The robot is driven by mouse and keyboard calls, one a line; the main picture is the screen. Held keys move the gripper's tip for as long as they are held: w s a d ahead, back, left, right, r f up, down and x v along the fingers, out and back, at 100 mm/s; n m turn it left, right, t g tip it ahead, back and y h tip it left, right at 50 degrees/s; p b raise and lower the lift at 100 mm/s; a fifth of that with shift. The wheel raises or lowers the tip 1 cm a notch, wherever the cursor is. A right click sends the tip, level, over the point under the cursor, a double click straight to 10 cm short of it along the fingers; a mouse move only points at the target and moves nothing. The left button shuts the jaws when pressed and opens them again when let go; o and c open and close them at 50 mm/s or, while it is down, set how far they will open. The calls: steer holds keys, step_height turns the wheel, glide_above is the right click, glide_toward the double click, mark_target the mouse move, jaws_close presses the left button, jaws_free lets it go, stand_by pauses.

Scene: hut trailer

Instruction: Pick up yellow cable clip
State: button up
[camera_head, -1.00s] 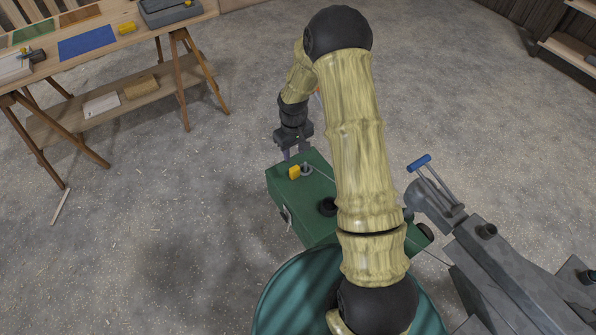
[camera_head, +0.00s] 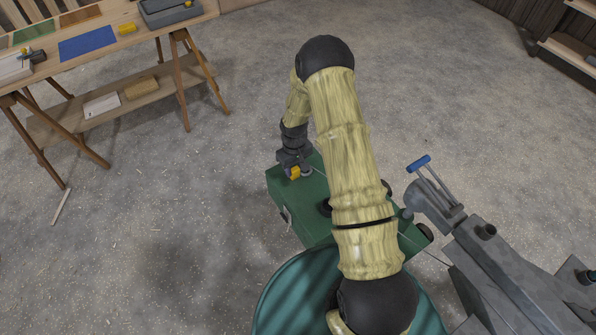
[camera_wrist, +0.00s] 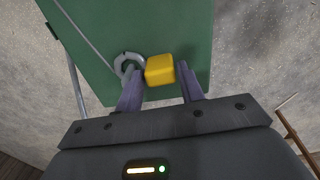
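The yellow cable clip (camera_head: 295,173) is a small block on top of the green box (camera_head: 285,201), near its far end. In the wrist view the clip (camera_wrist: 159,69) lies just ahead of my gripper (camera_wrist: 160,82), in the gap between the two fingertips. The fingers are apart, one on each side, with the left fingertip between the clip and a grey ring (camera_wrist: 127,65). I cannot tell whether either finger touches the clip. In the head view my gripper (camera_head: 293,168) is just over the clip and partly hides the box top.
A thin cable or rod crosses the box top (camera_wrist: 95,38). A teal round drum (camera_head: 290,290) stands in front of the box. Grey machinery with a blue handle (camera_head: 419,163) is at the right. A workbench (camera_head: 165,22) stands at the back left, with open floor between.

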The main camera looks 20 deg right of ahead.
mark_target(295, 169)
steer(key=shift+f, duration=0.8)
steer(key=c, duration=0.6)
steer(key=shift+c, duration=0.2)
step_height(295, 169, up, 10)
steer(key=shift+r, duration=0.1)
